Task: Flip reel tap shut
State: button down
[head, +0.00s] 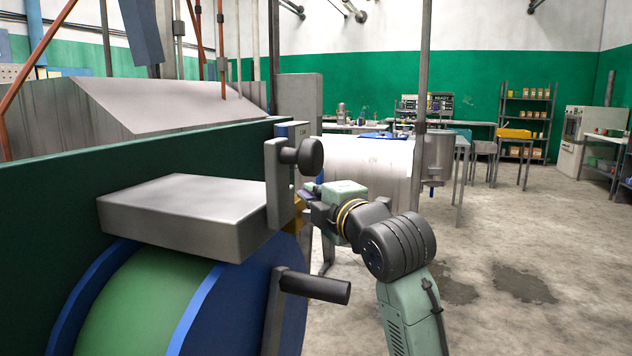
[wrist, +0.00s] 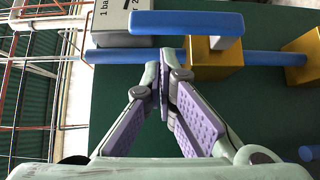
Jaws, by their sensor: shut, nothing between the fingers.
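In the wrist view, a tap with a gold valve body (wrist: 212,58) sits on a horizontal blue pipe (wrist: 120,55). Its blue lever (wrist: 185,22) lies parallel to the pipe, joined to the body by a pale stem. My gripper (wrist: 164,72) has its purple-padded fingers together and empty. In the head view my gripper (head: 304,196) is beside a gold part (head: 297,214), behind the reel's upright bracket. The reel (head: 150,305) is green with blue rims. The lever is mostly hidden there.
A second gold block (wrist: 303,58) is on the pipe at right. A grey labelled box (wrist: 120,20) is at upper left. A black knob (head: 303,156) and crank handle (head: 315,287) stick out near my arm. The floor (head: 500,290) at right is clear.

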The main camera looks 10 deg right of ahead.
jog(key=shift+w+d, duration=0.4)
jog(key=shift+w, duration=0.2)
